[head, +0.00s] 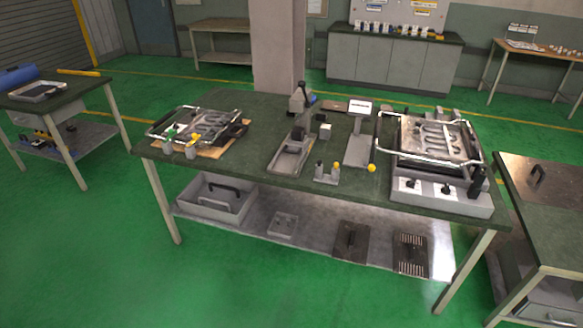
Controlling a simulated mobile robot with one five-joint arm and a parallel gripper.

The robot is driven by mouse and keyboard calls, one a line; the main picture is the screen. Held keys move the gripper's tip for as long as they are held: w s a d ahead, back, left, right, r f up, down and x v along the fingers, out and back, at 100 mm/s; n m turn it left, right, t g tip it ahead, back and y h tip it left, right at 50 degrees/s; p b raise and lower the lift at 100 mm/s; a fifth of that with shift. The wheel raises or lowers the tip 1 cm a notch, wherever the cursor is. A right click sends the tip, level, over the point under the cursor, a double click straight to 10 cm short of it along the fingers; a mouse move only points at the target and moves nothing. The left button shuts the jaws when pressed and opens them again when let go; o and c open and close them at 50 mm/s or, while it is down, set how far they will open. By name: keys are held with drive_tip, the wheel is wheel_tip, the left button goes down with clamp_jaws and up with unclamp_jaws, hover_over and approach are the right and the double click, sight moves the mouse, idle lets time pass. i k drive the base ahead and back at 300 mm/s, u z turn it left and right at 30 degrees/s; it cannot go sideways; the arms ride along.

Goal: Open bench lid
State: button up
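I cannot tell for certain which part is the bench lid. At the right edge stands a low cabinet-like bench (545,240). The right side of this bench is cut off by the picture edge. My gripper is not in view.
A green-topped workbench (250,125) fills the middle. It carries a heating-coil unit (437,150), a lever press (295,140) and a wire-framed tray (195,128). Its lower shelf (310,235) holds a bin (215,200) and plates. Green floor (100,270) is clear in front.

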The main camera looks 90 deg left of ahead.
sight(436, 144)
drive_tip(key=u, duration=2.45)
drive_tip(key=i, duration=0.8)
drive_tip(key=u, duration=0.45)
